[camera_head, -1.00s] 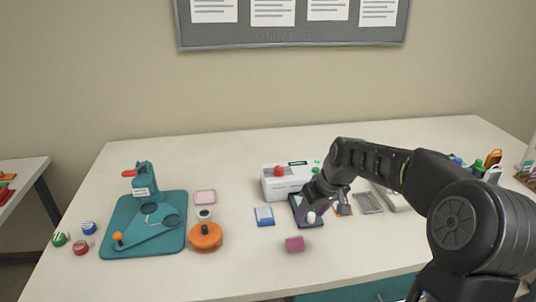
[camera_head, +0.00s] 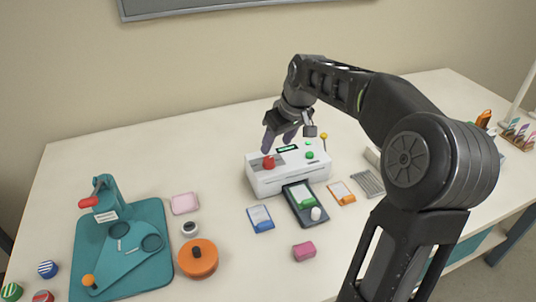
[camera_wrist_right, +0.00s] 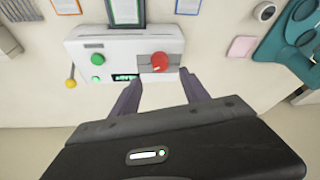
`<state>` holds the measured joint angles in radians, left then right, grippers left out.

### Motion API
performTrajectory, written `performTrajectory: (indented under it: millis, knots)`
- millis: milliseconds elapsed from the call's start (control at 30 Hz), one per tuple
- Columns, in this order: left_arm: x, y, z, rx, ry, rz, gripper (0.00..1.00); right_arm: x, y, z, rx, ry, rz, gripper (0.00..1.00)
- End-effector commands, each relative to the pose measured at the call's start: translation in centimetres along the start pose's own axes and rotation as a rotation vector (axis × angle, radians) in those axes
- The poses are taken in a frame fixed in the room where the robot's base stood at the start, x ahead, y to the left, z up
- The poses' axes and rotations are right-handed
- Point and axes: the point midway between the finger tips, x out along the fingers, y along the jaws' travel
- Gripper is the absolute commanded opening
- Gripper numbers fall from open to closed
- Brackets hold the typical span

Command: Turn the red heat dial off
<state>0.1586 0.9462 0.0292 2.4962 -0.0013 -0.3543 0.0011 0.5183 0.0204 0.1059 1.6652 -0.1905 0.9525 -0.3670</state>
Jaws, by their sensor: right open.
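The red heat dial (camera_head: 268,162) sits on the top left of the white laminator (camera_head: 262,182). It also shows in the right wrist view (camera_wrist_right: 160,62), where a pale mark crosses its face. My right gripper (camera_head: 279,146) is open and empty just above and behind the dial. In the wrist view its two fingers (camera_wrist_right: 160,88) point toward the dial, one on each side, and appear apart from it. Green buttons (camera_head: 309,155) and a lit green display (camera_head: 287,149) are on the same panel. My left gripper is not in view.
A dark tray (camera_head: 318,222) with a green-marked card lies at the laminator's front. A blue card (camera_head: 260,219), orange card (camera_head: 341,193) and pink block (camera_head: 304,250) lie nearby. A teal punch board (camera_head: 150,270) and orange disc (camera_head: 197,258) are at left. A yellow-topped pin (camera_head: 324,136) stands behind.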

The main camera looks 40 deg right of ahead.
Motion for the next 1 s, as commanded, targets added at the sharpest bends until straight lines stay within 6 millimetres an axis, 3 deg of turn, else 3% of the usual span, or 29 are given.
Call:
performTrajectory:
  millis: [233,633,1000]
  knots:
    - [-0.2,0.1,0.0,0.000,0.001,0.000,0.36,1.5,-0.1,0.0,0.000,-0.003,-0.002,0.53]
    - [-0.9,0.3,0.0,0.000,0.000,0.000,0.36,7.2,-0.1,0.0,0.000,-0.002,-0.002,0.53]
    - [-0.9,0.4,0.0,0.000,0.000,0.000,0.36,7.9,0.0,0.0,0.000,0.000,-0.001,0.53]
